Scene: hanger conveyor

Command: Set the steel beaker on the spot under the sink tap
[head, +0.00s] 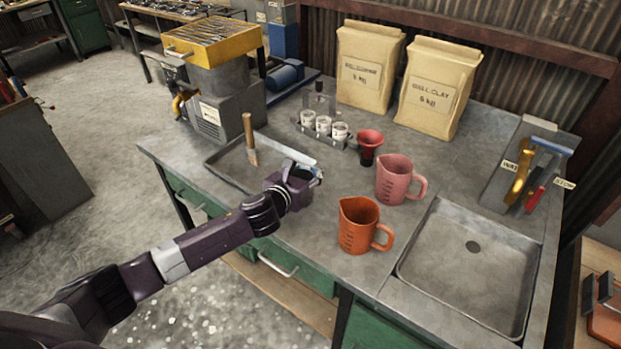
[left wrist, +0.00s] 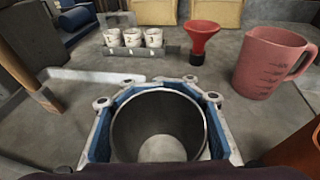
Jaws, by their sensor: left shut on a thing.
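My left gripper (head: 305,174) is shut around the steel beaker (left wrist: 160,148), a grey, open-topped metal cup. The left wrist view looks down into the beaker, with blue-padded fingers on both sides of its rim. In the head view the gripper hides most of the beaker. It is over the bench beside the shallow tray, and I cannot tell how far it is above the surface. The metal sink (head: 455,290) with a dark drain hole is at the right of the bench, empty. I cannot make out a tap spout clearly. My right gripper is not in view.
An orange jug (head: 358,228) and a pink jug (head: 394,180) stand between my gripper and the sink. A red funnel (head: 369,143) and a rack of white cups (head: 323,126) are behind. A brush (head: 250,135) leans in the tray. Yellow and red handles (head: 521,182) are beyond the sink.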

